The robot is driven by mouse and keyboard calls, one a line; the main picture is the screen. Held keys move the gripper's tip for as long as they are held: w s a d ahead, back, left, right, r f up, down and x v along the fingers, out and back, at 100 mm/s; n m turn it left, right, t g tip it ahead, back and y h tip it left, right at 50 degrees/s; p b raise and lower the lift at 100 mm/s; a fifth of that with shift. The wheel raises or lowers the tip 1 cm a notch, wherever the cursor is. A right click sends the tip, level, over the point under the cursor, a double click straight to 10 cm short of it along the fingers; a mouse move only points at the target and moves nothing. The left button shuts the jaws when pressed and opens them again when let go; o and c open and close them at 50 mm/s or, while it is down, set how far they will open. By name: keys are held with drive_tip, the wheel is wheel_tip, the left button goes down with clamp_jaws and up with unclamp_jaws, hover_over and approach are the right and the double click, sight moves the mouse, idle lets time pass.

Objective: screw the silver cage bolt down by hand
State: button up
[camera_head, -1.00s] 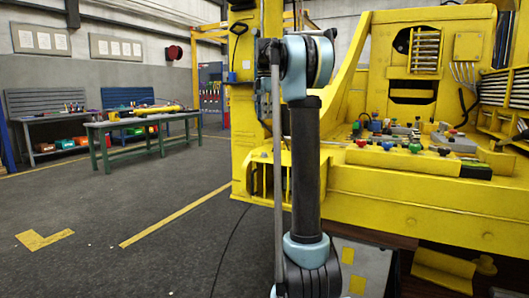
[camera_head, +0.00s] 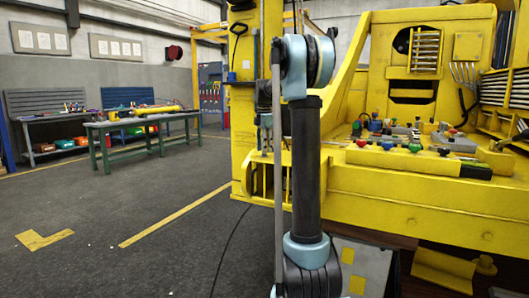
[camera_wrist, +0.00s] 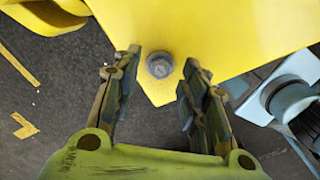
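The silver cage bolt (camera_wrist: 159,65) shows in the wrist view as a grey round head on a yellow plate (camera_wrist: 220,30), near the plate's pointed lower corner. My gripper (camera_wrist: 160,75) is open, with one finger to the left of the bolt and one to the right. Gaps show between the bolt and both fingers, and nothing is held. How far the fingertips are from the plate in depth is hard to tell. In the head view my arm hides the gripper's work area, and the bolt cannot be made out there.
A large yellow machine (camera_head: 410,200) fills the right of the head view, with several coloured knobs and small parts on its deck. A green workbench (camera_head: 140,123) stands further back on the left. The grey floor (camera_head: 130,200) between is open, with yellow lines.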

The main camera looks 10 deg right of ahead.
drive_tip(key=shift+f, duration=0.75)
drive_tip(key=shift+c, duration=0.2)
clamp_jaws()
